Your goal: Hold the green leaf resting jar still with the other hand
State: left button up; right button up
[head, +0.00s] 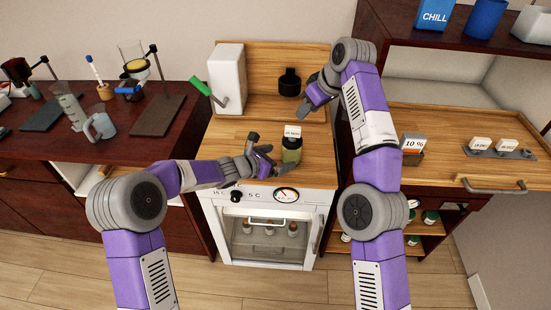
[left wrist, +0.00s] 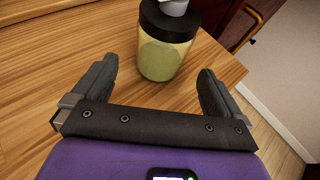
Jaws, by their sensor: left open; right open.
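The green leaf resting jar (head: 291,155) stands upright on the wooden counter top, near its front edge. It has a black lid, yellow-green contents and a small white label at its top. My left gripper (head: 264,152) is open just left of the jar, pointing at it. In the left wrist view the jar (left wrist: 165,55) stands ahead, between the lines of the two open fingers (left wrist: 155,78), with no finger visibly touching it. My right gripper (head: 310,103) is open and empty above the counter, behind and right of the jar.
A white dispenser box (head: 227,78) with a green lever and a black holder (head: 289,82) stand at the counter's back. A dark bench (head: 60,140) with glassware is left. A wooden tray (head: 450,150) with labelled blocks is right. The counter around the jar is clear.

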aim_at(291, 155)
pick_arm(q)
jog(key=x, duration=0.7)
jog(key=shift+s+f, duration=0.1)
jog(key=shift+c, duration=0.2)
jog(key=c, duration=1.2)
jog(key=shift+c, duration=0.2)
jog(key=o, duration=0.7)
jog(key=c, duration=0.5)
jog(key=shift+f, duration=0.1)
